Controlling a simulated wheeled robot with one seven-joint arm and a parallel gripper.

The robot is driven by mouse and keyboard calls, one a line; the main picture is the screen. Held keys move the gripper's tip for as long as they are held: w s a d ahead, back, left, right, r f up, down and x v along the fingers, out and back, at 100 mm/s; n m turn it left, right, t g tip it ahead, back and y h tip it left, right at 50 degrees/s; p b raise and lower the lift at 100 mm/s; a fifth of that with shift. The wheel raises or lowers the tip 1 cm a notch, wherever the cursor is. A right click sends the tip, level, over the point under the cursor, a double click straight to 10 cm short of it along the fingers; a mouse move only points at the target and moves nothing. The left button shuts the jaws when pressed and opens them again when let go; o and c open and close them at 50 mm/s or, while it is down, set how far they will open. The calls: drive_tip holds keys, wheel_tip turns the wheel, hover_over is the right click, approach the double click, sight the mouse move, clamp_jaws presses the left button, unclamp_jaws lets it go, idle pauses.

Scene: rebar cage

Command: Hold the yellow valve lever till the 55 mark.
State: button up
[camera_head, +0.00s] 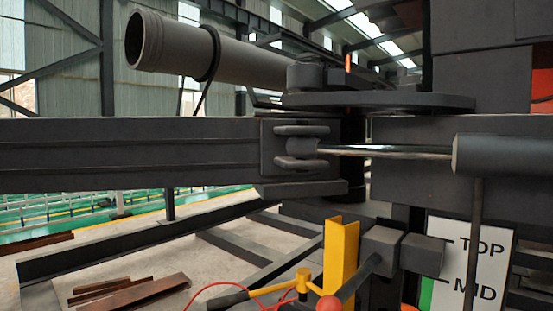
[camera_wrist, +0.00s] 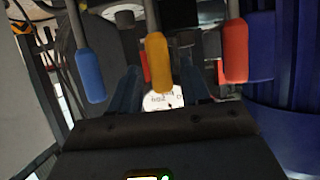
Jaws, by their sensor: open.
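The yellow valve lever (camera_wrist: 157,60) hangs down in the middle of the wrist view, between a blue lever (camera_wrist: 90,75) on the left and a red lever (camera_wrist: 235,52) on the right. My gripper (camera_wrist: 162,82) is open, with one dark finger on each side of the yellow lever's lower end. I cannot tell whether either finger touches it. A round white gauge (camera_wrist: 163,98) shows behind and below the lever tip. Its marks are too small to read. My gripper is not visible in the head view.
In the head view, a sign reading TOP and MID (camera_head: 482,268) stands at lower right. A yellow upright bracket (camera_head: 342,255) stands left of it. A large dark horizontal beam (camera_head: 130,155) crosses the left side. A blue ribbed surface (camera_wrist: 290,80) fills the wrist view's right edge.

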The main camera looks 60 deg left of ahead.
drive_tip(key=p+v, duration=0.2)
drive_tip(key=v, duration=0.6)
drive_tip(key=shift+p, duration=0.4)
drive_tip(key=shift+a, duration=0.1)
drive_tip(key=s+a+f+m+t+h, duration=0.1)
drive_tip(key=s+a+f+m+h, duration=0.15)
drive_tip(key=s, duration=1.05)
drive_tip(key=s+a+f+m+h, duration=0.2)
drive_tip(key=s+a+m, duration=0.1)
drive_tip(key=s, duration=0.9)
drive_tip(key=s+d+r, duration=0.2)
drive_tip(key=s+r, duration=0.6)
drive_tip(key=s, duration=0.3)
drive_tip(key=s+d+r+t, duration=0.1)
drive_tip(key=s+d+r, duration=0.1)
drive_tip(key=s+r, duration=0.6)
drive_tip(key=shift+s+r+n+t+h, duration=0.25)
drive_tip(key=shift+s+n+t+h, duration=0.15)
drive_tip(key=shift+s, duration=1.1)
